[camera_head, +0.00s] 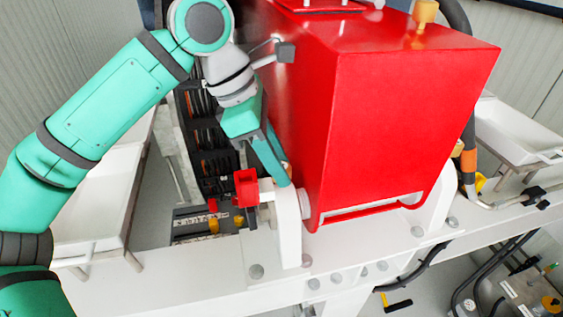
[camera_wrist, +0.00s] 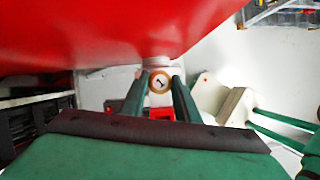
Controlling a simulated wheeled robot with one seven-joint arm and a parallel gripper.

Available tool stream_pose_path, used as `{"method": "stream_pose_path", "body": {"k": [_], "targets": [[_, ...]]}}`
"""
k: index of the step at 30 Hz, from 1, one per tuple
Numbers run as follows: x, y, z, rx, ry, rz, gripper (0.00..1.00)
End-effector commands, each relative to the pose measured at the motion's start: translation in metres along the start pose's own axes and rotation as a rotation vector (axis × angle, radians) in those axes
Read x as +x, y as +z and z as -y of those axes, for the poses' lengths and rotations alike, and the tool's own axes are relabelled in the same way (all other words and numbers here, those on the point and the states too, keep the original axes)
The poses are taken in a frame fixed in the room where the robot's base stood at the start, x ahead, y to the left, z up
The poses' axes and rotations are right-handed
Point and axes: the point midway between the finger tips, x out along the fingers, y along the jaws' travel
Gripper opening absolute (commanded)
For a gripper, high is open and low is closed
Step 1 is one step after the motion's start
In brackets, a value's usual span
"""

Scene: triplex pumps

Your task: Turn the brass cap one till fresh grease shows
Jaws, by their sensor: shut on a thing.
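The brass cap (camera_wrist: 159,82) shows end-on in the wrist view, a round face with a dark mark in a brassy ring. It sits just below the red housing on a pale fitting. My gripper (camera_wrist: 159,86) has one green finger on each side of the cap and is shut on it. In the head view my gripper (camera_head: 285,180) reaches down beside the left side of the red housing (camera_head: 405,130), at the white bracket. There the cap is hidden by my fingers and the bracket. I cannot make out any grease around the cap.
A small red block (camera_head: 246,188) stands just left of my fingers. A dark rack (camera_head: 207,135) stands behind. White trays (camera_head: 95,205) flank the white frame (camera_head: 180,285). A black hose (camera_head: 428,262) runs along the lower right.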

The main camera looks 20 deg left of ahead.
Motion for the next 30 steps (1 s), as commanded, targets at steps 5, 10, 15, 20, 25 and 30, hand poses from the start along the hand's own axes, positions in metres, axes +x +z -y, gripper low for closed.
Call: {"method": "stream_pose_path", "body": {"k": [5,10,15,20,25,30], "targets": [[-0.0022,-0.0014,-0.0051,0.148,-0.056,0.001,0.06],[-0.002,-0.0012,-0.0064,0.296,-0.117,0.0,0.06],[-0.002,-0.0008,-0.0075,0.437,-0.174,-0.001,0.06],[-0.0016,-0.0001,-0.0085,0.551,-0.221,-0.002,0.06],[-0.0012,0.0006,-0.0087,0.647,-0.26,-0.002,0.06],[-0.0008,0.0012,-0.0093,0.708,-0.285,-0.003,0.06]]}}
